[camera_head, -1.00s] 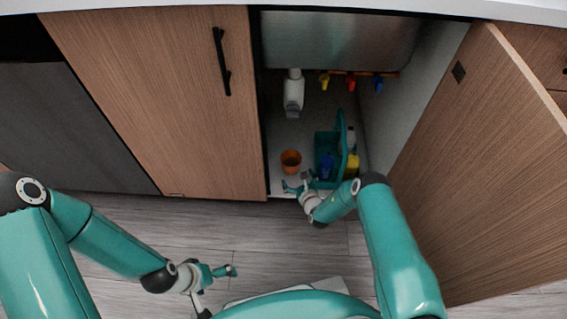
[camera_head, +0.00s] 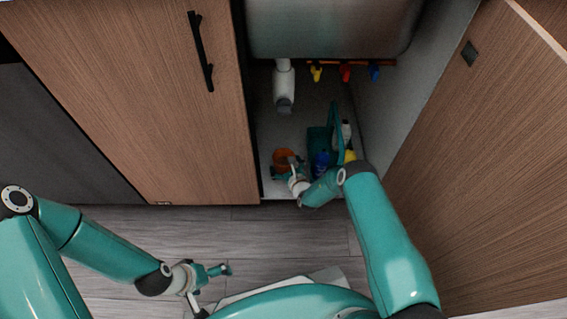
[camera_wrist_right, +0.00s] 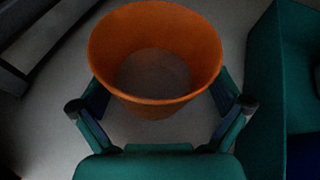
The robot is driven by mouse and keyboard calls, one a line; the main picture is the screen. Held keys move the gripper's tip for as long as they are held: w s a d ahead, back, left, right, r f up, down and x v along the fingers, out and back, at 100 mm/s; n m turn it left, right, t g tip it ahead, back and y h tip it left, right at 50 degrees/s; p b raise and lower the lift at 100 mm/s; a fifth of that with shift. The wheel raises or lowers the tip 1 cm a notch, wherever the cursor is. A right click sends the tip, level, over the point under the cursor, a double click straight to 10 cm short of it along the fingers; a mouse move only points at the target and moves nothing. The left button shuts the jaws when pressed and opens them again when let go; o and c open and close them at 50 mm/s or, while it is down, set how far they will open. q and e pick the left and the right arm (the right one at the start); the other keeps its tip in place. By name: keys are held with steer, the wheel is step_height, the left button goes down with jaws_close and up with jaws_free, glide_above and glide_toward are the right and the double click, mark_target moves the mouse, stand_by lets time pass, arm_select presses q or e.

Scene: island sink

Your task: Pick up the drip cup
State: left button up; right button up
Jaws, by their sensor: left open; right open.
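The drip cup is an orange, open-topped cup (camera_head: 282,155) on the cabinet floor under the sink. In the right wrist view the cup (camera_wrist_right: 155,95) looks empty. My right gripper (camera_head: 285,172) is at the near side of the cup in the head view. In the right wrist view my right gripper (camera_wrist_right: 160,100) is open, with one finger on each side of the cup's lower part; I cannot tell whether they touch it. My left gripper (camera_head: 212,285) is open and empty, outside the cabinet above the wooden floor.
A teal caddy (camera_head: 318,140) with bottles stands just right of the cup. A white drain pipe (camera_head: 284,85) hangs behind the cup. Coloured valves (camera_head: 345,72) are on the back wall. The open door (camera_head: 480,160) is at right and a closed door (camera_head: 140,100) at left.

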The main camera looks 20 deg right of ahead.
steer(key=shift+a, duration=0.15)
steer(key=c, duration=1.2)
steer(key=shift+r, duration=0.1)
